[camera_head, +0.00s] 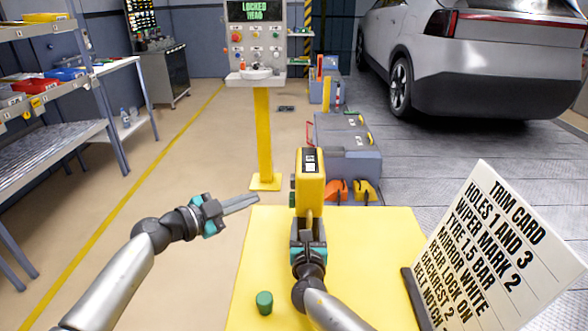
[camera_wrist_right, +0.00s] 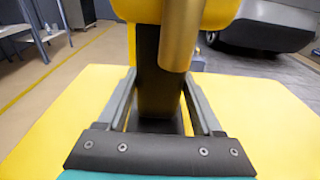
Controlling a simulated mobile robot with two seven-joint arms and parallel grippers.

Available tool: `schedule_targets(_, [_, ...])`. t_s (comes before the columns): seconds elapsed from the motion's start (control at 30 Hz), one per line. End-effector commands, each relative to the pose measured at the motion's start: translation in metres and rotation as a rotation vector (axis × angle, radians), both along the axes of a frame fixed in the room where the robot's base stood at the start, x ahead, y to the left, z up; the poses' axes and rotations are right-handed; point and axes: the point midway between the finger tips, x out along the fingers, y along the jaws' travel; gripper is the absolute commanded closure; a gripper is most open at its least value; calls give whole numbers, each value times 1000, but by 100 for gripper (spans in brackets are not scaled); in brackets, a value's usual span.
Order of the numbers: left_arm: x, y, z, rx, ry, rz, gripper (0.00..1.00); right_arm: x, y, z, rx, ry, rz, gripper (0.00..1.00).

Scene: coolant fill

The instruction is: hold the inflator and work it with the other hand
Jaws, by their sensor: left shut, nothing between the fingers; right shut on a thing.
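The yellow inflator (camera_head: 310,185) stands upright in the head view above the yellow table, with a small dark display on top and green on its left side. My right gripper (camera_head: 309,228) is shut on it from the near side. In the right wrist view the fingers flank the inflator's dark grip (camera_wrist_right: 158,85), below its yellow body, and a brass-coloured cylinder hangs in front. My left gripper (camera_head: 242,203) is shut and empty, to the left of the inflator and apart from it, its fingers pointing right towards it.
The yellow table (camera_head: 375,240) holds a small green cylinder (camera_head: 264,302) at its near left. A white trim card (camera_head: 497,250) leans at the right. Behind stand a grey box (camera_head: 347,135), a control panel (camera_head: 256,40) on a yellow post, and a silver car (camera_head: 470,60).

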Motion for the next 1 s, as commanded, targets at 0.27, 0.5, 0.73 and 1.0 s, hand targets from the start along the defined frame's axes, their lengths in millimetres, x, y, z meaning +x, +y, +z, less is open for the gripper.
schedule_targets(0.27, [0,0,0,0,0,0,100,-1,0,-1,1,2,0,77])
schedule_targets(0.5, [0,0,0,0,0,0,100,-1,0,-1,1,2,0,26])
schedule_targets(0.73, [0,0,0,0,0,0,100,0,0,0,0,1,0,0])
schedule_targets(1.0, [0,0,0,0,0,0,100,0,0,0,0,0,0,0])
